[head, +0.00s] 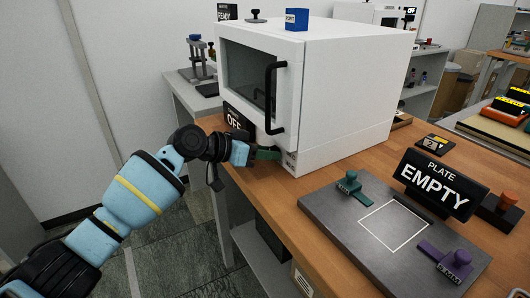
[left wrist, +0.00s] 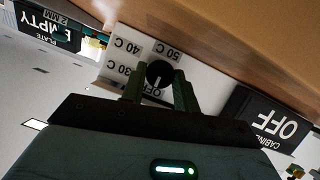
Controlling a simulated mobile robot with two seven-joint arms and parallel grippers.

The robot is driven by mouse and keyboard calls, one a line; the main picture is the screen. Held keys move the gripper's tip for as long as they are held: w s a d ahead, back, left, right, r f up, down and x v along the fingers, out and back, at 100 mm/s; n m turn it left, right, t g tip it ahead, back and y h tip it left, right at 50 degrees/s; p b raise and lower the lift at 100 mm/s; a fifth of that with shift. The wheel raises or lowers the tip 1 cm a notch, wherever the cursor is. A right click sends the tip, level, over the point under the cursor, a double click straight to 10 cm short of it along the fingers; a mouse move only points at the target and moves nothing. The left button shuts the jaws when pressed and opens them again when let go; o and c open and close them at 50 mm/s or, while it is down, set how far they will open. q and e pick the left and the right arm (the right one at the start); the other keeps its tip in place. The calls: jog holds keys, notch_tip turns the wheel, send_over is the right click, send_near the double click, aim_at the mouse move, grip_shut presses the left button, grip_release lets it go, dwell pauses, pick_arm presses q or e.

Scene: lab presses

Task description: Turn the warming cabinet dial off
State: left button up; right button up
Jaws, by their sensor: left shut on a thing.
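The white warming cabinet (head: 345,85) stands on the wooden bench, its dark-windowed door closed. Its black dial (left wrist: 160,73) shows in the left wrist view, among labels 30 C, 40 C, 50 C and OFF. The dial's white mark points toward the OFF label (left wrist: 153,93). My left gripper (head: 265,153) is at the cabinet's lower front; its green fingers (left wrist: 158,84) are shut on the dial, one on each side. The dial is hidden in the head view. The cabinet sign (head: 235,121) reads OFF, also in the left wrist view (left wrist: 272,120). My right gripper is out of view.
The black door handle (head: 270,98) sticks out above my left gripper. A dark plate (head: 340,235) with teal and purple clamps lies on the bench in front, beside a sign reading PLATE EMPTY (head: 436,186). A blue block (head: 296,19) sits on the cabinet.

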pick_arm(q)
jog(key=o, duration=1)
jog(key=shift+c, duration=0.2)
jog(key=v, duration=0.7)
jog(key=shift+s+a, duration=0.2)
jog(key=shift+a, duration=0.15)
